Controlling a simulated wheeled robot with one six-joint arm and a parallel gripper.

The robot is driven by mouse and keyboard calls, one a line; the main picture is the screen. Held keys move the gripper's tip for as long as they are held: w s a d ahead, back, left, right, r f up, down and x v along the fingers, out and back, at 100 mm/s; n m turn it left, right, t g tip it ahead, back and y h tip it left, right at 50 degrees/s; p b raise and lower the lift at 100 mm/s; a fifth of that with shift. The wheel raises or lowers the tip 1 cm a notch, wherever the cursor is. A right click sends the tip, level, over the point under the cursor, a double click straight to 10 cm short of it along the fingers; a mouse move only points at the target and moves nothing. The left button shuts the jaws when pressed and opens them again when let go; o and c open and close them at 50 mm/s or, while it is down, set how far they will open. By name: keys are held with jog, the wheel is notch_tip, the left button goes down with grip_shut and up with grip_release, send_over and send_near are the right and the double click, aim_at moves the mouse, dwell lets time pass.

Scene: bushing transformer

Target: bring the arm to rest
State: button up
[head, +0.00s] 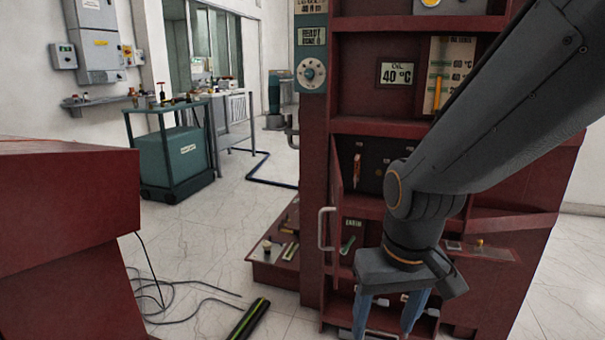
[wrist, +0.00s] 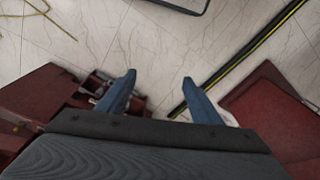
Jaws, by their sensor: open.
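My gripper (head: 388,312) hangs at the end of my dark grey arm in the head view, in front of the red transformer cabinet (head: 312,150). Its two blue fingers point down and stand apart. In the wrist view my gripper (wrist: 158,92) is open, with only tiled floor showing between the fingertips. It holds nothing. The lower ends of the fingers are cut off by the bottom edge of the head view. My arm hides part of the cabinet's right side.
A red block (head: 65,215) stands at the left. A black and yellow-green cable (head: 248,322) lies on the floor (head: 200,255), with thin loose wires nearby. A green cart (head: 172,155) stands further back. Floor between block and cabinet is mostly clear.

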jog(key=s+a+r+n+g, duration=0.1)
jog(key=s+a+r, duration=0.2)
jog(key=s, duration=0.2)
jog(key=d+r+m+p, duration=0.2)
jog(key=d+r+p, duration=0.6)
jog(key=p, duration=0.8)
jog(key=shift+d+r+m+p, duration=0.3)
jog(key=shift+d+r+p, duration=0.05)
jog(key=shift+r, duration=0.1)
